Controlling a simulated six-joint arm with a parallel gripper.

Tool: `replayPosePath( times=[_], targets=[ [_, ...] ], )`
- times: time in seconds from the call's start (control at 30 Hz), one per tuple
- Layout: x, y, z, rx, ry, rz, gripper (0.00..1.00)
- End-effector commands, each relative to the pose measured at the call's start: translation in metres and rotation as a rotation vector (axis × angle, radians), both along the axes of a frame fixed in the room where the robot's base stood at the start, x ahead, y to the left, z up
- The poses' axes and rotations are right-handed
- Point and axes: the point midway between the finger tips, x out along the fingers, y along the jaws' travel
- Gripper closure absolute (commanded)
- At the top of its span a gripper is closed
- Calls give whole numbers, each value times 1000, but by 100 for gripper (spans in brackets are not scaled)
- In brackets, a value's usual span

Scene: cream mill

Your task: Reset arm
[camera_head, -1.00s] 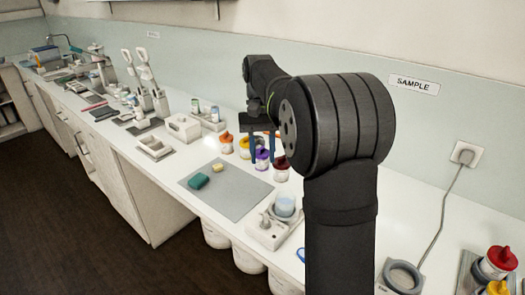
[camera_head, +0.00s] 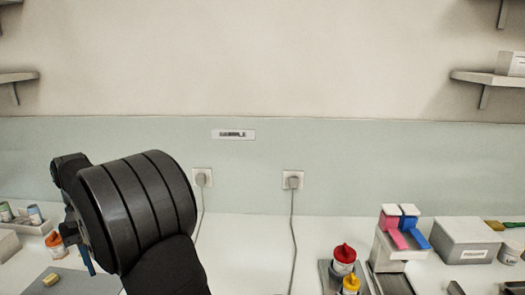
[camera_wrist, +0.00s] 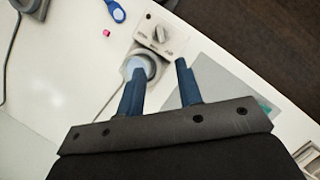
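My gripper (camera_wrist: 158,82) shows in the wrist view with its two blue fingers apart and nothing between them. It is above the white counter (camera_wrist: 80,75). In the wrist view, a white device with a knob (camera_wrist: 160,38) and a light blue round top (camera_wrist: 142,66) lies beyond the fingertips. In the head view, my black arm fills the lower left, and only one blue finger shows at its left edge.
A grey mat (camera_head: 75,280) with a yellow block (camera_head: 51,279) lies at the lower left. Red-capped (camera_head: 344,257) and yellow-capped (camera_head: 350,284) bottles, a pink and blue rack (camera_head: 400,240) and a grey box (camera_head: 466,240) stand at right.

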Motion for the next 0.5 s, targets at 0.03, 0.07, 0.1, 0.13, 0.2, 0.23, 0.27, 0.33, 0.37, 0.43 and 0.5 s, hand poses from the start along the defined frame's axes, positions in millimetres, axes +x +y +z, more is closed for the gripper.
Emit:
replayPosePath(
  times=[0.03, 0.07, 0.1, 0.13, 0.2, 0.23, 0.27, 0.33, 0.37, 0.43, 0.5],
  targets=[
    [-3, -4, -9, -2, 2, 0, 67],
    [-5, -5, -15, -2, 2, 0, 67],
    [-7, -7, -22, -3, 3, 0, 67],
    [-9, -9, -27, -1, 1, 0, 67],
    [-12, -13, -40, -2, 2, 0, 67],
    [-14, -15, -46, -2, 2, 0, 67],
    [-16, -16, -51, -2, 2, 0, 67],
    [-20, -20, -65, -2, 2, 0, 67],
    [-21, -22, -70, -2, 2, 0, 67],
    [-25, -25, -83, -2, 2, 0, 67],
    [-28, -29, -94, -1, 1, 0, 67]
  ],
)
